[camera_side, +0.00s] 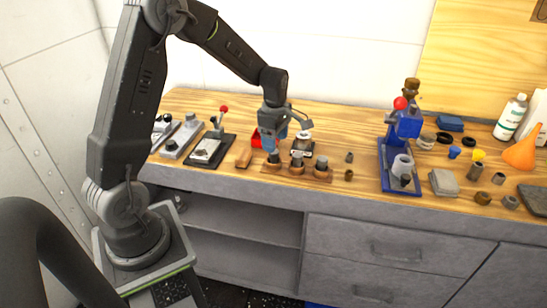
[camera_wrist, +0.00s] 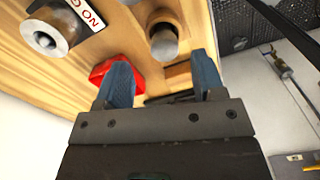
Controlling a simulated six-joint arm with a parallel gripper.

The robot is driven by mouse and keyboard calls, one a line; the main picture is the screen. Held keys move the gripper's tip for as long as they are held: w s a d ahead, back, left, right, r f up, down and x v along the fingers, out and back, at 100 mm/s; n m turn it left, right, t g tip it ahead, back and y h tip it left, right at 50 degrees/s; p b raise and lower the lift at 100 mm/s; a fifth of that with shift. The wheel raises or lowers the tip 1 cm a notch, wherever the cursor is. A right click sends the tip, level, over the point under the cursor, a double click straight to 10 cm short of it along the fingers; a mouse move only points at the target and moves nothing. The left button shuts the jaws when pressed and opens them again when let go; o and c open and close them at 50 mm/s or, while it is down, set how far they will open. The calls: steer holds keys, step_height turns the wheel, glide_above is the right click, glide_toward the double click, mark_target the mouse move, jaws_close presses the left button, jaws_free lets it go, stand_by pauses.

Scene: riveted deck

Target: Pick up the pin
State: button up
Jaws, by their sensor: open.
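The leftmost pin (camera_side: 274,158) is right below my gripper (camera_side: 271,147), which points down over the holder's left end. In the wrist view, a grey pin (camera_wrist: 163,42) with a round top shows just beyond the gap between the blue fingers of my gripper (camera_wrist: 160,75). The fingers are apart with nothing between them. I cannot tell whether they touch the pin.
A gauge with a NO GO label (camera_wrist: 85,12) is nearby. A blue press (camera_side: 405,150) stands right; a lever clamp (camera_side: 208,150) stands left.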

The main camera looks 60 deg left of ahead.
mark_target(274, 159)
steer(key=f, duration=0.3)
steer(key=shift+s+f, duration=0.3)
steer(key=shift+f, duration=0.7)
steer(key=shift+c, duration=0.3)
steer(key=c, duration=1)
steer(key=shift+r, duration=0.1)
